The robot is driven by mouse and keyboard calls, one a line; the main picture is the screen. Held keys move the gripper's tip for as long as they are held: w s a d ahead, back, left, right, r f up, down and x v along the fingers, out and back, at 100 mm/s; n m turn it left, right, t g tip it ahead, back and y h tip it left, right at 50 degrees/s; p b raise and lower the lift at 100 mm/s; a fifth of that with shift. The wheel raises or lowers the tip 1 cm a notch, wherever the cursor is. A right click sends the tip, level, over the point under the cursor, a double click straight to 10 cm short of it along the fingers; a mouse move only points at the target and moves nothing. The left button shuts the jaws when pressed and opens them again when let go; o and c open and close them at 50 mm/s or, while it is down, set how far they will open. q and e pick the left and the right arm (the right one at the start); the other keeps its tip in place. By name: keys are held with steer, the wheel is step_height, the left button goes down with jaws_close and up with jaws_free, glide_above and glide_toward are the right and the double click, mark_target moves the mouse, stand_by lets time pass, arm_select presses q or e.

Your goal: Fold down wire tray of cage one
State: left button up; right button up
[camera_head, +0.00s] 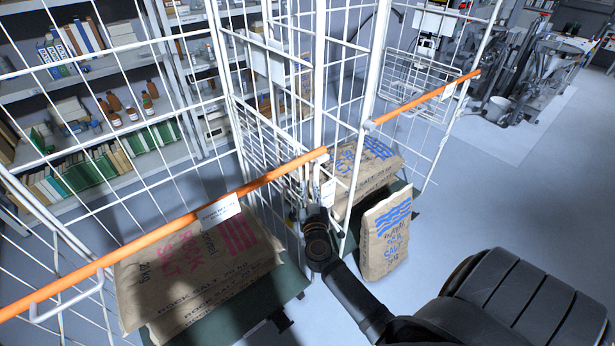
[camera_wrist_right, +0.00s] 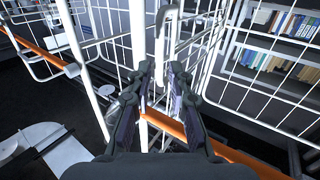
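Two white wire cages stand side by side: the left cage (camera_head: 228,90) and the right cage (camera_head: 372,60). I cannot read which is cage one. A small-meshed wire panel (camera_head: 268,150) stands upright along the left cage's inner side and may be its tray. Another wire panel (camera_head: 420,82) stands in the right cage. My right gripper (camera_head: 318,212) is at the post between the cages, near the left orange bar's end. In the right wrist view its fingers (camera_wrist_right: 160,85) are apart, with white wire and post between or behind them; contact is unclear. My left gripper is not visible.
Orange bars (camera_head: 170,228) (camera_head: 425,97) cross the cage fronts. A rock salt sack (camera_head: 200,275) lies in the left cage. Blue-printed sacks (camera_head: 386,235) are at the right cage. Shelves (camera_head: 90,95) stand behind. The floor (camera_head: 500,200) at right is clear.

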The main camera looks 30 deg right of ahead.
mark_target(307, 176)
steer(key=x, duration=0.5)
steer(key=shift+w+d+f, duration=0.1)
steer(key=shift+w, duration=0.15)
steer(key=shift+c, duration=0.4)
jaws_close()
